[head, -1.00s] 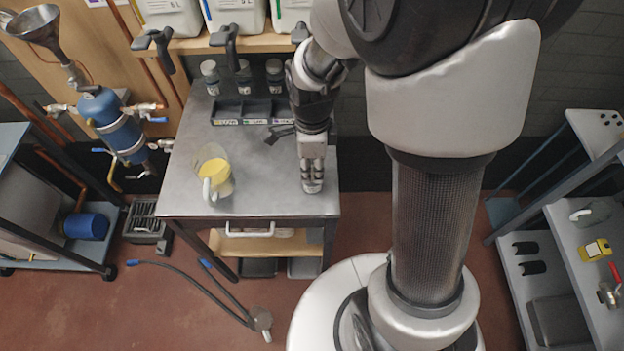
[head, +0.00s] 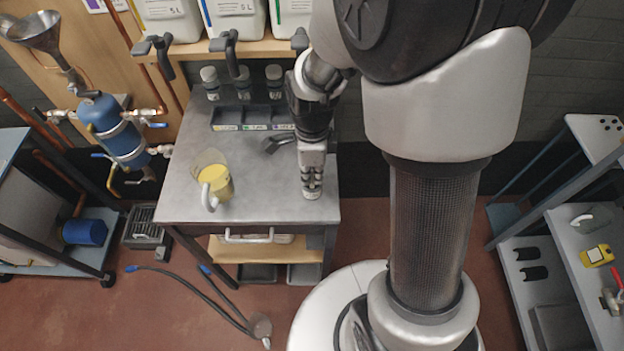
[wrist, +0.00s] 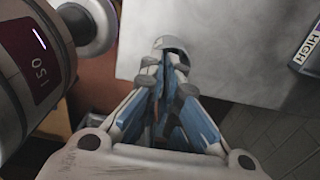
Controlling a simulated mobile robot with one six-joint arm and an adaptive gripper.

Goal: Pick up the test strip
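My gripper (head: 312,192) points down over the front right part of the grey metal table (head: 255,205). In the wrist view, its fingers (wrist: 166,58) come together at the tips, low over or at the table near its edge. No test strip can be made out in either view; a thin one between or under the fingertips would be hidden.
A clear jug with yellow liquid (head: 216,182) stands left of my gripper. A dark, labelled tray (head: 240,118) and small capped bottles (head: 243,83) are at the back. In the wrist view, a tray label reads HIGH (wrist: 308,45). The table's middle is clear.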

